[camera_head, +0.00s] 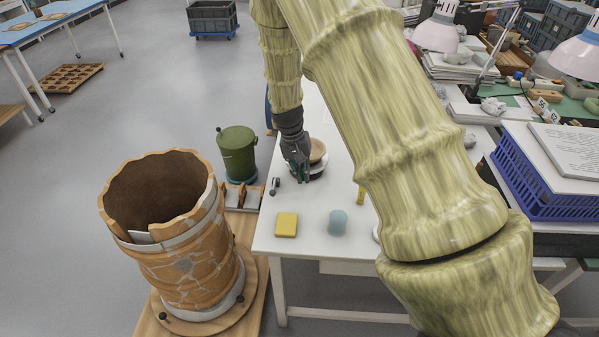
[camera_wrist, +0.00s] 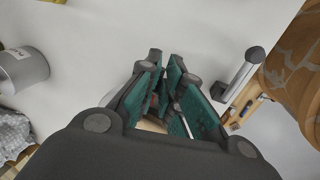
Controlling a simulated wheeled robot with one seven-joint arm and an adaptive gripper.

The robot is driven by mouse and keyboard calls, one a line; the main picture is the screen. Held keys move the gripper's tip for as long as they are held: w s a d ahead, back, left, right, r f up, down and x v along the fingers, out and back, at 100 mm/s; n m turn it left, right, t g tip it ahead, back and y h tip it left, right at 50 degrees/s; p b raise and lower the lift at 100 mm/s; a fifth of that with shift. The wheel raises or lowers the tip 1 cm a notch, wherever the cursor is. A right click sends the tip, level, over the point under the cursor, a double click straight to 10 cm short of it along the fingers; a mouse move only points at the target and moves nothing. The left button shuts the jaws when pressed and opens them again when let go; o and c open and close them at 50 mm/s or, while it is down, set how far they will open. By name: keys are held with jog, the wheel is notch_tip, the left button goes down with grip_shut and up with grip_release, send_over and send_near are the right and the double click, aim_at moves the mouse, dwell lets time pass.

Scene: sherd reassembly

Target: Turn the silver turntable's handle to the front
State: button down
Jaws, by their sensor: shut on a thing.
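The turntable (camera_head: 318,171) is a low round piece on the white table, partly hidden behind my gripper. A tan round piece (camera_head: 318,150) sits on it. My gripper (camera_head: 301,176) points down at the turntable's near left rim. In the wrist view its teal-padded fingers (camera_wrist: 170,98) are close together, with a small dark reddish bit between them. It appears to be shut on the turntable's handle, which the fingers mostly hide. I cannot make out the handle's exact direction.
A silver bar with a black end (camera_wrist: 240,75) is by the left edge, close to my gripper. A large cracked pot (camera_head: 185,250) stands left of the table.

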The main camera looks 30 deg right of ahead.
jog(key=shift+s+f, duration=0.15)
jog(key=c, duration=1.5)
grip_release()
jog(key=shift+c, duration=0.2)
jog(key=shift+w, duration=0.2)
notch_tip(320, 180, up, 12)
jog(key=w+a, duration=0.1)
jog(key=a, duration=0.1)
jog(key=shift+w, duration=0.15)
jog(key=shift+f, duration=0.1)
